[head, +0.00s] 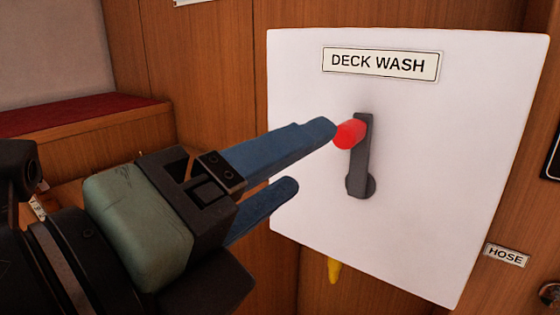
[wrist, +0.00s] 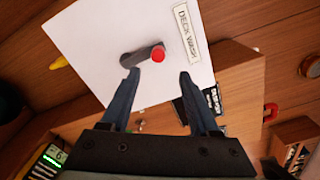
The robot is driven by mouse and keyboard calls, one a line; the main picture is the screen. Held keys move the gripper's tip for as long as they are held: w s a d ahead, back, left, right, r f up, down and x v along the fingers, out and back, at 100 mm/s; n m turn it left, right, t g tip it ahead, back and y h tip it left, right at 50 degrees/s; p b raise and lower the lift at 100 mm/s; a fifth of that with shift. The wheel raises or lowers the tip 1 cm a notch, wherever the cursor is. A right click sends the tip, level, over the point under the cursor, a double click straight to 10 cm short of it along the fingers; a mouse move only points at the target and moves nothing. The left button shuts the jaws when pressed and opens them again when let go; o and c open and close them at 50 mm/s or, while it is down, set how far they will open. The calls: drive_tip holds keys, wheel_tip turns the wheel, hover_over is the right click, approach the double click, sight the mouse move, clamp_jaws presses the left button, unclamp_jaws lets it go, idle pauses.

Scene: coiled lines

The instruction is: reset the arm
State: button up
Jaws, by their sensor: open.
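My gripper (head: 310,157) is open and empty, with its two blue fingers in front of the white panel. In the head view the upper fingertip is close to the red knob (head: 349,133) of a grey lever (head: 361,165); I cannot tell whether they touch. The lever points up, with its knob at the top. In the wrist view the gripper (wrist: 160,76) has its fingers well apart, and the red knob (wrist: 158,56) lies beyond and between the tips. The lever (wrist: 136,56) lies beyond the left fingertip there.
The white panel (head: 440,190) carries a DECK WASH label (head: 380,64). A HOSE label (head: 506,255) is on the wood to the right. A yellow thing (head: 334,270) shows below the panel. A bench with a red cushion (head: 80,115) stands at the left.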

drive_tip(key=shift+v, duration=0.95)
drive_tip(key=w+r+n+t+y, duration=0.2)
drive_tip(key=w+r+n+t, duration=0.4)
drive_tip(key=n, duration=0.7)
drive_tip(key=s+r+n+t+y+p, duration=0.2)
drive_tip(key=r+n+p, duration=0.7)
drive_tip(key=r+p, duration=1)
drive_tip(key=s+r+n+t+y+p, duration=0.1)
drive_tip(key=r+n+t+y+p, duration=0.3)
drive_tip(key=r+p, duration=1.6)
wheel_tip(320, 180, up, 6)
drive_tip(key=n+y, duration=0.2)
drive_tip(key=n, duration=0.2)
drive_tip(key=shift+s+d+n+t+y, duration=0.3)
drive_tip(key=shift+s+d+n+t, duration=0.1)
